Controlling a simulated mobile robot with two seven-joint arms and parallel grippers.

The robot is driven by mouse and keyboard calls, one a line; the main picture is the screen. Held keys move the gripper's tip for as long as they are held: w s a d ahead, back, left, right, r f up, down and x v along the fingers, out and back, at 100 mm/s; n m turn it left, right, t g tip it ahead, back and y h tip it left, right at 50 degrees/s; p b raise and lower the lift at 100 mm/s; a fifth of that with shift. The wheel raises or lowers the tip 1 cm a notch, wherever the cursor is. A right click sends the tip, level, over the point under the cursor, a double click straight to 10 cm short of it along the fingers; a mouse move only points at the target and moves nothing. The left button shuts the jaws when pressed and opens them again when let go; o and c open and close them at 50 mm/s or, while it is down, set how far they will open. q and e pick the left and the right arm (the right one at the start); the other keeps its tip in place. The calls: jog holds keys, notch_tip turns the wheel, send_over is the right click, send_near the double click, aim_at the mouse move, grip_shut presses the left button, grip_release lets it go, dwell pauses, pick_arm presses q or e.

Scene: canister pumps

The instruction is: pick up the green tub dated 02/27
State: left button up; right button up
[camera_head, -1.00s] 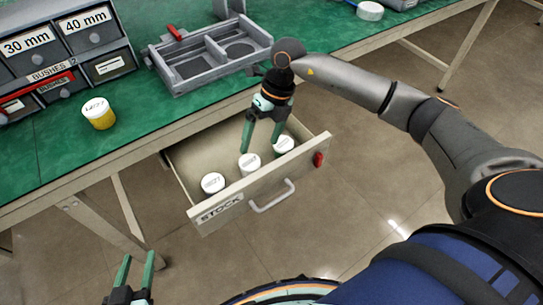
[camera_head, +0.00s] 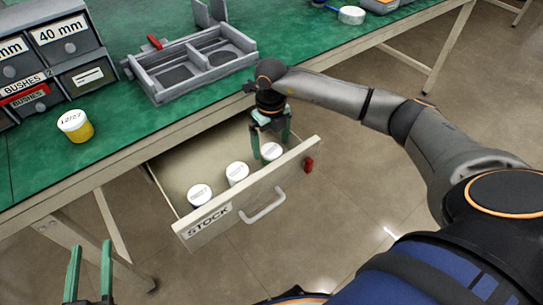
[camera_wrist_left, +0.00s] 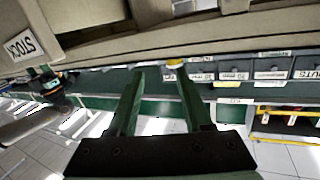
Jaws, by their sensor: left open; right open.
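Three white-lidded tubs stand along the front of the open drawer in the head view: a left one (camera_head: 199,194), a middle one (camera_head: 238,172) and a right one (camera_head: 271,151). Their lid dates are too small to read, and their body colours are mostly hidden. My right gripper (camera_head: 271,142) points down into the drawer, open, with its fingers at either side of the right tub's lid; I cannot tell whether they touch it. My left gripper (camera_head: 91,247) is open and empty at the lower left, outside the drawer; it also shows in the left wrist view (camera_wrist_left: 160,74).
The drawer front (camera_head: 250,205) is labelled STOCK. A yellow tub (camera_head: 76,127), lid marked 12/27, stands on the green bench (camera_head: 120,125) near the label bins (camera_head: 65,40). A grey divided tray (camera_head: 190,65) sits above the drawer. The drawer's left rear is clear.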

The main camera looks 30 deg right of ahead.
aim_at(272, 150)
notch_tip(272, 150, down, 4)
jog(key=shift+f+b, duration=0.1)
jog(key=shift+b, duration=0.4)
jog(key=shift+f, duration=0.2)
pick_arm(q)
notch_tip(272, 150, up, 7)
jog(key=m+t+h, duration=0.1)
jog(key=t+h, duration=0.1)
jog(key=shift+s+d+m+t, duration=0.15)
jog(key=shift+d+m+t, duration=0.05)
jog(key=shift+m+t, duration=0.1)
pick_arm(e)
jog(key=c, duration=1.5)
pick_arm(q)
jog(key=shift+r, duration=0.15)
pick_arm(e)
jog(key=shift+r, duration=0.1)
